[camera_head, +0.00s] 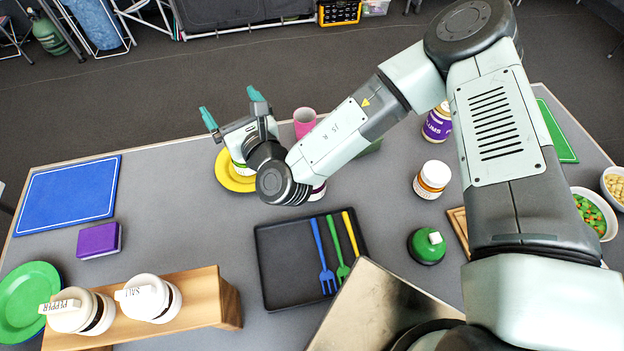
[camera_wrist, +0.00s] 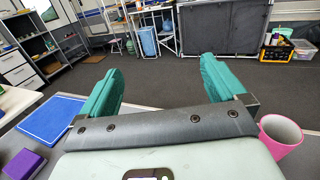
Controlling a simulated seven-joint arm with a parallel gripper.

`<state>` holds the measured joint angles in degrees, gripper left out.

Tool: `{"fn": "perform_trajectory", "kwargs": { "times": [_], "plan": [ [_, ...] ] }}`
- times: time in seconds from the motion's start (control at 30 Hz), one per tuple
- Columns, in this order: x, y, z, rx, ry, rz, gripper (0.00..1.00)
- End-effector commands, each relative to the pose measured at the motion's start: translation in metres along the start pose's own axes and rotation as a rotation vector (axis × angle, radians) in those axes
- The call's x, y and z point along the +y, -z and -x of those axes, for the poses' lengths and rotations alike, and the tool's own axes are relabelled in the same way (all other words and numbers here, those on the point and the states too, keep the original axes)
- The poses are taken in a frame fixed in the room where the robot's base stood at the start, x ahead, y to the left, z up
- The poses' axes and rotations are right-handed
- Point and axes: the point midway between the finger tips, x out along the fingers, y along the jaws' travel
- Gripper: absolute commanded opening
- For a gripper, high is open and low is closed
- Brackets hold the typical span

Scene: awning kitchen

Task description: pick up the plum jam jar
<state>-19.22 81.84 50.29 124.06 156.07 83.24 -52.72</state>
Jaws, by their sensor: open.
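The plum jam jar (camera_head: 437,123) stands at the far side of the table, right of centre, in the head view. It has a purple and yellow label with "PLUMS" partly readable, and my arm hides part of it. My gripper (camera_head: 231,107) is at the upper left of the table, well left of the jar, raised and pointing toward the far side. Its teal fingers are apart with nothing between them. In the wrist view the fingers frame only floor and distant furniture, and the jar is not in that view.
An orange-labelled jar (camera_head: 432,180) stands nearer than the plum jar. A pink cup (camera_head: 304,122) is right of my gripper, also at right in the wrist view (camera_wrist: 281,136). A yellow plate (camera_head: 228,178) lies under my wrist. A black tray (camera_head: 285,278) with forks lies in front.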

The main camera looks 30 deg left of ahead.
Motion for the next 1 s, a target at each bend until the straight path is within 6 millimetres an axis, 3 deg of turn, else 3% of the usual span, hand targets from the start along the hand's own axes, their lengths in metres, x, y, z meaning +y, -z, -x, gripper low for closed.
{"fn": "perform_trajectory", "kwargs": {
  "times": [0.03, 0.3, 0.7, 1.0],
  "plan": [
    [-0.020, 0.007, 0.013, 0.002, -0.005, 0.016, 0.97],
    [-0.069, 0.009, 0.081, -0.024, -0.118, 0.045, 0.97],
    [-0.109, 0.003, 0.198, 0.024, -0.240, -0.008, 0.97],
    [-0.106, 0.050, 0.197, 0.021, -0.247, -0.011, 0.97]
  ]
}}
